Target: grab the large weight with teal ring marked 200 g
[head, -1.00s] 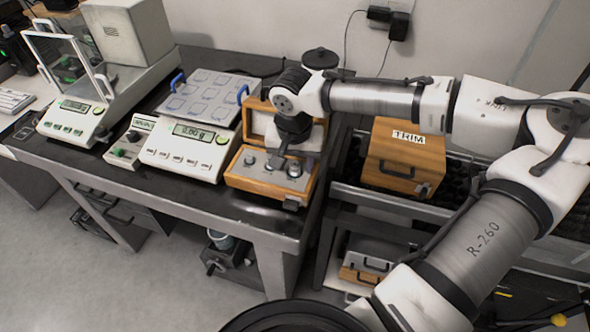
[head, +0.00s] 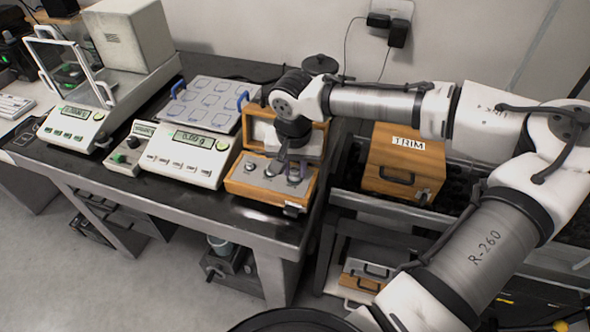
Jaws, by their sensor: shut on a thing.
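An open wooden weight case (head: 262,196) stands at the right end of the dark bench, with a grey insert holding metal weights. My gripper (head: 280,167) points down into the case and is shut on a weight (head: 271,171) near the middle of the insert. The fingers partly hide this weight. Its ring colour and marking are too small to read. Another weight (head: 294,177) sits to the right of the fingers, and a smaller one (head: 250,166) sits to the left.
A balance (head: 190,155) with a blue-handled tray on top stands left of the case. A glass-shielded balance (head: 70,122) is further left. A wooden box marked TRIM (head: 405,163) stands to the right. The bench front edge (head: 200,212) is clear.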

